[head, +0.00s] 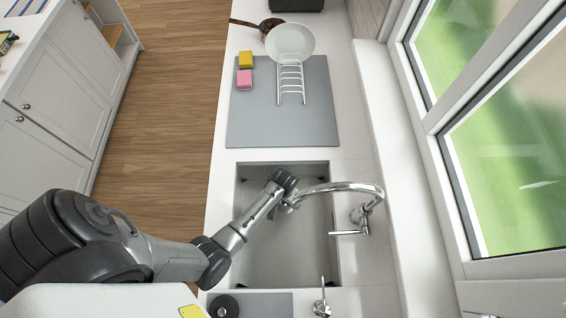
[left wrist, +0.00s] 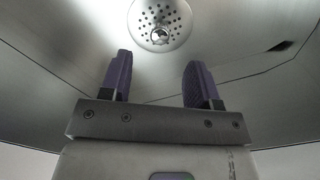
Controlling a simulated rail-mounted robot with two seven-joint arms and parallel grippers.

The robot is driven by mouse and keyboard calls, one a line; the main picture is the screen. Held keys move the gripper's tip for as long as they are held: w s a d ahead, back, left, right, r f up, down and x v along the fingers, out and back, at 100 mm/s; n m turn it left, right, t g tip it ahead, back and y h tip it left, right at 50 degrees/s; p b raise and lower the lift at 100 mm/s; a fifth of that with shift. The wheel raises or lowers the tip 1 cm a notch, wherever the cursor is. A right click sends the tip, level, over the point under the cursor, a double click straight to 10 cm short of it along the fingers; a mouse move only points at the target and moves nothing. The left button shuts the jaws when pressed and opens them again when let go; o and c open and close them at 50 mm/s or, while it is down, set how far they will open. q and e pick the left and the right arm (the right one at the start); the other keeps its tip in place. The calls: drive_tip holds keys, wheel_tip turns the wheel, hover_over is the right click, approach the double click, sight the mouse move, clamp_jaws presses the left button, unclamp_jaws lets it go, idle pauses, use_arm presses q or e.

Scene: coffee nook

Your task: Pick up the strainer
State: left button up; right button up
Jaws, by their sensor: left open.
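In the left wrist view the strainer (left wrist: 160,22) is a round, shiny metal disc with holes and a small knob in its middle. It sits in the floor of the metal sink (left wrist: 245,60). My left gripper (left wrist: 158,62) is open, with its two dark purple fingers apart and nothing between them. The strainer shows beyond the fingertips, roughly centred between them, and the fingers look apart from it. In the head view my left arm reaches into the sink (head: 262,262) and the strainer cannot be made out. My right gripper is in neither view.
A curved chrome faucet (head: 372,190) arches over the sink close to my left wrist. Behind the sink a grey mat (head: 260,125) holds a white rack (head: 290,85), a white plate (head: 290,41), a yellow sponge (head: 245,59) and a pink sponge (head: 244,79). Windows line the right.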

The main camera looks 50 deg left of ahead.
use_arm(q)
drive_tip(key=shift+f+b, duration=0.55)
drive_tip(key=shift+f, duration=2.6)
drive_tip(key=shift+c, duration=0.2)
drive_tip(key=c, duration=1)
drive_tip(key=shift+r, duration=0.15)
wheel_tip(320, 180, up, 9)
drive_tip(key=shift+f+p, duration=0.15)
drive_tip(key=shift+p, duration=0.9)
drive_tip(key=shift+r, duration=0.55)
